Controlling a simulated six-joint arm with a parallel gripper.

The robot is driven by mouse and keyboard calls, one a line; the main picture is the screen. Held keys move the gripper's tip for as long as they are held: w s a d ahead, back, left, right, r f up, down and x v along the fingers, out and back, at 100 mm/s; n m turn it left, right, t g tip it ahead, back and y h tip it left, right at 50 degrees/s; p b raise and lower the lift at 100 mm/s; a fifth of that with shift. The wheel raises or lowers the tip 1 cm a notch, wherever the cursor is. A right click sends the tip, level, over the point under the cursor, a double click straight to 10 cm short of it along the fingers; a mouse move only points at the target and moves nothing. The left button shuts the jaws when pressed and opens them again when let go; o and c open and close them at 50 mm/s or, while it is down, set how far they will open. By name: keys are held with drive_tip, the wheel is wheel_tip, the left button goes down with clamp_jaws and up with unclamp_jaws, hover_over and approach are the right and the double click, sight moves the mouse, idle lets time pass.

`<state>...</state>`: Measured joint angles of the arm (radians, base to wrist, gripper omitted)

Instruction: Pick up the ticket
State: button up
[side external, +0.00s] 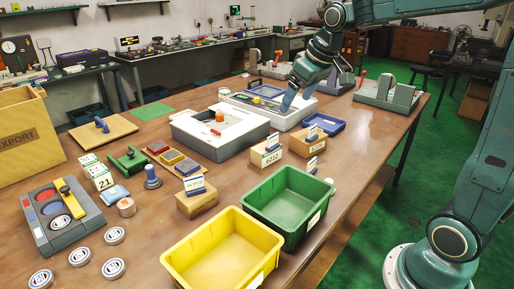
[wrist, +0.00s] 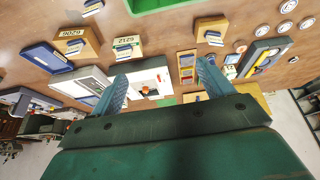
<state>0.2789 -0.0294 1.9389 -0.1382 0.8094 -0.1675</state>
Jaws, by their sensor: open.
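No single item is clearly marked as the ticket. My gripper (side external: 288,103) is over the back equipment, beyond the boxes. In the wrist view my gripper (wrist: 163,85) has its two fingers spread wide, with nothing held between them.
A yellow bin (side external: 165,260) and a green bin (side external: 250,225) stand at the front. A grey-white machine (side external: 178,136) and a blue tray (side external: 325,119) lie near my gripper. Bare wood lies right of the boxes.

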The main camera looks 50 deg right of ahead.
drive_tip(key=w+d+f, duration=0.5)
drive_tip(key=w+d, duration=0.3)
drive_tip(key=w, duration=0.1)
approach(274, 135)
wheel_tip(274, 135, up, 3)
drive_tip(key=shift+s+d+f, duration=0.1)
drive_tip(key=shift+s, duration=0.35)
drive_tip(key=shift+f+g, duration=0.15)
drive_tip(key=shift+g, duration=0.15)
drive_tip(key=shift+x, duration=4.15)
drive_tip(key=shift+w, duration=0.1)
drive_tip(key=shift+x, duration=2.55)
drive_tip(key=shift+w, duration=0.1)
drive_tip(key=c, duration=1.2)
